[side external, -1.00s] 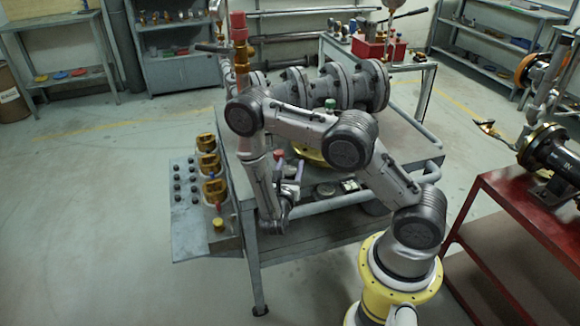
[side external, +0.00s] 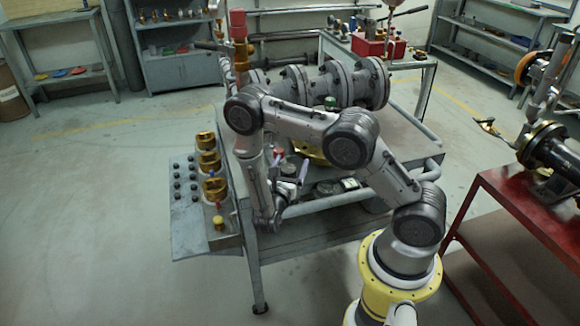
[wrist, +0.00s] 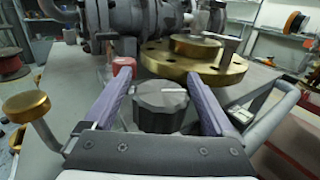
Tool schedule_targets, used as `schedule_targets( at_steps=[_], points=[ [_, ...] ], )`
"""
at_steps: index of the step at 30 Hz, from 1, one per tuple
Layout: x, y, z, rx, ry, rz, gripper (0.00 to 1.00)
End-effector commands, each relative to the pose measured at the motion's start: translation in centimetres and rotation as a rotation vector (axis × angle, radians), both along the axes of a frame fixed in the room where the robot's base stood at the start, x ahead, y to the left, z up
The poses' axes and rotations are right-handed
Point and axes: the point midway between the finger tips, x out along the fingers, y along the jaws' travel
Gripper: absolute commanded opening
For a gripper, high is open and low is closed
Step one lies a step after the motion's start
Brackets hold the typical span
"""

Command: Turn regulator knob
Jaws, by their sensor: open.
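The regulator knob (wrist: 160,106) is a dark grey faceted knob with a white line on its top. In the wrist view it sits between the two purple fingers of my gripper (wrist: 160,92). The fingers are spread, one on each side of the knob, and gaps show at both sides near the tips. In the side external view my gripper (side external: 290,178) points toward the bench top at its front edge. The knob cannot be made out clearly there, as the arm and fingers crowd that spot.
A brass flange (wrist: 195,64) lies just beyond the knob, with a red cap (wrist: 124,66) to its left. A brass-topped knob (wrist: 26,104) stands at the left. A bench rail (wrist: 270,118) runs at the right. Grey pipework (side external: 335,84) stands behind on the bench.

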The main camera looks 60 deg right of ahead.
Motion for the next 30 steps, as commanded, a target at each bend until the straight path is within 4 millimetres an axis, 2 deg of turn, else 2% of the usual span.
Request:
schedule_targets(
  at_steps=[5, 8, 21, 25, 30],
  points=[
    [-0.1, 1.2, 0.0, 0.000, 0.001, 0.004, 0.89],
    [-0.4, 2.7, 0.0, 0.000, 0.001, 0.007, 0.89],
    [-2.3, 10.9, 0.0, 0.000, -0.001, 0.005, 0.89],
    [-2.7, 12.5, 0.0, 0.000, -0.002, 0.003, 0.89],
    [-3.0, 13.4, 0.0, 0.001, 0.000, 0.000, 0.89]
  ],
)
